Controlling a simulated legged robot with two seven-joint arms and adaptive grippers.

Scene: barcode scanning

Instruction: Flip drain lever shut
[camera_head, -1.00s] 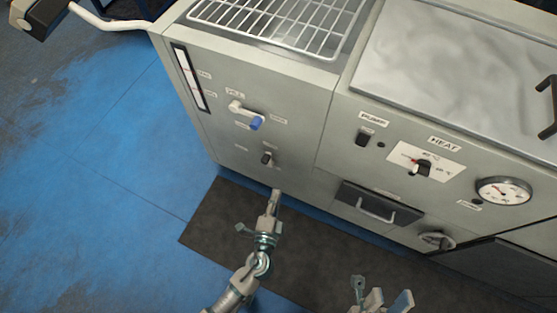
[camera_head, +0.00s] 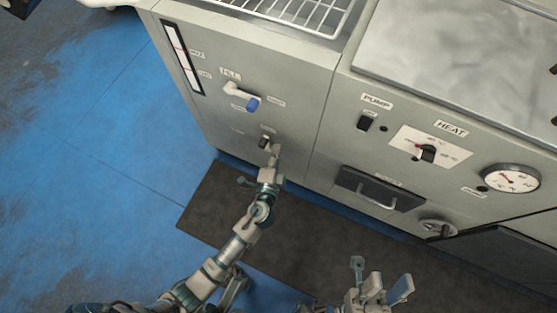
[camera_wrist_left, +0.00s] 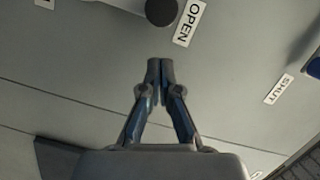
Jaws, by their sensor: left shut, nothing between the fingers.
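The small dark lever (camera_head: 264,142) sits low on the cabinet's front panel, below the blue-ended fill lever. In the left wrist view its dark round end (camera_wrist_left: 161,11) shows at the top edge, beside an OPEN label (camera_wrist_left: 190,23). A SHUT label (camera_wrist_left: 278,89) is further right. My left gripper (camera_head: 275,151) is just below the small lever in the head view. In the left wrist view the gripper (camera_wrist_left: 160,66) has its fingertips together and empty, a short gap from the knob. My right gripper (camera_head: 382,280) is open with spread fingers, low in the head view.
The fill lever (camera_head: 242,97) with a blue end is above. A dark mat (camera_head: 205,205) lies on the blue floor.

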